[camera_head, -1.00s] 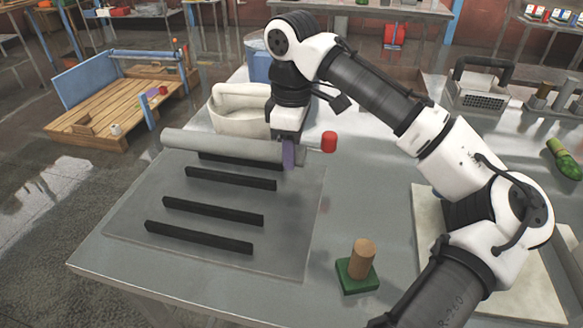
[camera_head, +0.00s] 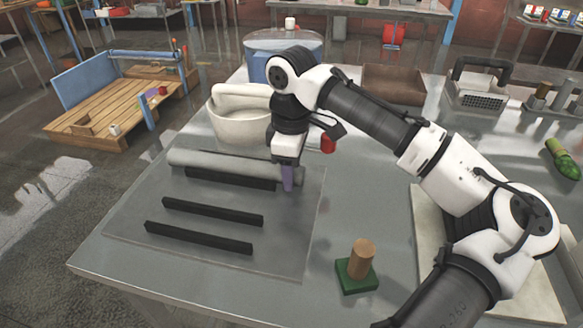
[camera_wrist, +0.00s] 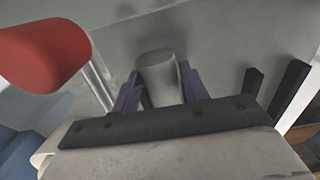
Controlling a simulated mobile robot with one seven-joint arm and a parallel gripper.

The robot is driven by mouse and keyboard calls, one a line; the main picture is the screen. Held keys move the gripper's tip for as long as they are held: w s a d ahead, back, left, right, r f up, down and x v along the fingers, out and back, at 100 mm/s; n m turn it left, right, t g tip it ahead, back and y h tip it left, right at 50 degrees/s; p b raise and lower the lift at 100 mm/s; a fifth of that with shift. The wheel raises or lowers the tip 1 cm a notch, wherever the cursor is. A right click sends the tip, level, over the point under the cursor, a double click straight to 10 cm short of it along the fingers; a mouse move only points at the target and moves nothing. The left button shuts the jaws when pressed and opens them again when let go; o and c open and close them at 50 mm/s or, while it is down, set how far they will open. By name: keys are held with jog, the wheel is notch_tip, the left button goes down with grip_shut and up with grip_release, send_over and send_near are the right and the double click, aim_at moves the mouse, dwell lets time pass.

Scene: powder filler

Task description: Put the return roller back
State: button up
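The return roller, a long pale grey cylinder (camera_head: 225,165), lies crosswise over the far part of a flat grey plate (camera_head: 135,225) with black bars. My gripper (camera_head: 288,183) points down at the roller's right end. In the wrist view its purple fingers (camera_wrist: 160,92) stand on either side of a grey round end (camera_wrist: 157,72), with no clear gap, so it looks shut on the roller.
A white bowl (camera_head: 240,128) stands just behind the roller. A red cylinder (camera_head: 328,145) is right of my wrist and large in the wrist view (camera_wrist: 42,50). A wooden peg on a green base (camera_head: 361,262) stands at the front right. Nearer black bars (camera_head: 213,211) lie clear.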

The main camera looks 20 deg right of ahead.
notch_tip(320, 180, up, 12)
dwell(0.6)
